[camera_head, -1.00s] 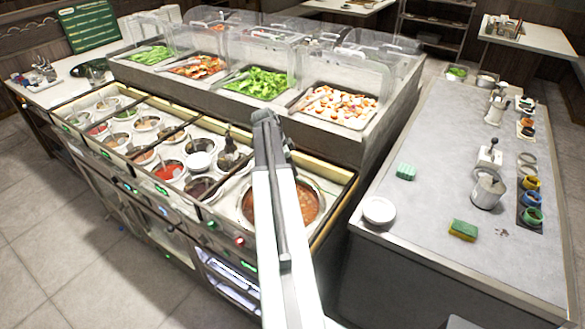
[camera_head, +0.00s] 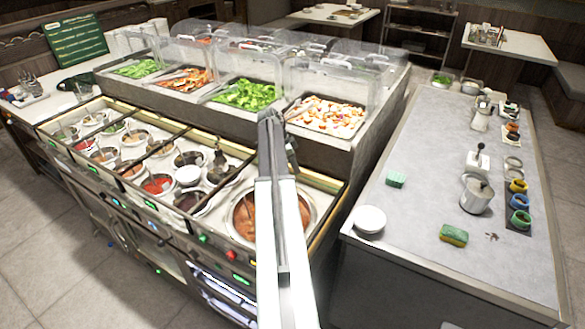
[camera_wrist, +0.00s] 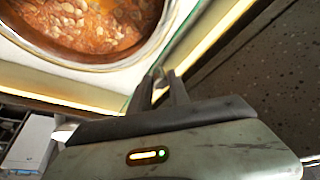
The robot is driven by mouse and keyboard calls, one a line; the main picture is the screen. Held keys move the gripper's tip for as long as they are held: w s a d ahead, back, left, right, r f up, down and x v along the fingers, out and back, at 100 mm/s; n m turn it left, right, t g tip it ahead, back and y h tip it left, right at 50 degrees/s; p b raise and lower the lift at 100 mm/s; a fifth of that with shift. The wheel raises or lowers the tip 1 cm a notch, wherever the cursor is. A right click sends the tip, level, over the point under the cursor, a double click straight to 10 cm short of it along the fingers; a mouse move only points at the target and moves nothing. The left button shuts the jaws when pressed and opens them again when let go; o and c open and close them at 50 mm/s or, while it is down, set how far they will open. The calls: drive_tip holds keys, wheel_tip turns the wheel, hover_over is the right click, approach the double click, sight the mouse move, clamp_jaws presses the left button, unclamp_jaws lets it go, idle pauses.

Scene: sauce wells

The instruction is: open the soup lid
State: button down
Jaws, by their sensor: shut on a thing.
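The round soup well (camera_head: 236,222) at the right end of the hot counter shows reddish-brown soup (camera_head: 247,211). My arm hides part of it. In the wrist view the soup (camera_wrist: 85,22) fills the upper left, inside a metal rim. My gripper (camera_wrist: 168,78) is at the well's right side, past the rim. Its two dark fingers are shut on a small pale piece at a thin, clear, green-edged sheet (camera_wrist: 141,78), which looks like the glass soup lid. The lid's outline is hard to make out, and I cannot tell its angle. The fingertips are hidden in the head view.
Several smaller sauce wells with ladles (camera_head: 158,184) lie left of the soup. A raised row of food trays under clear covers (camera_head: 325,78) stands behind. A grey side counter (camera_head: 425,190) at right holds a white bowl (camera_head: 370,219), sponges and a metal jug (camera_head: 476,197).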

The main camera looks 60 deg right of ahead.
drive_tip(key=c, duration=1.2)
unclamp_jaws()
drive_tip(key=shift+c, duration=0.2)
drive_tip(key=p+v, duration=0.7)
drive_tip(key=shift+r, duration=0.35)
drive_tip(key=shift+w+a, duration=0.2)
drive_tip(key=shift+w, duration=0.05)
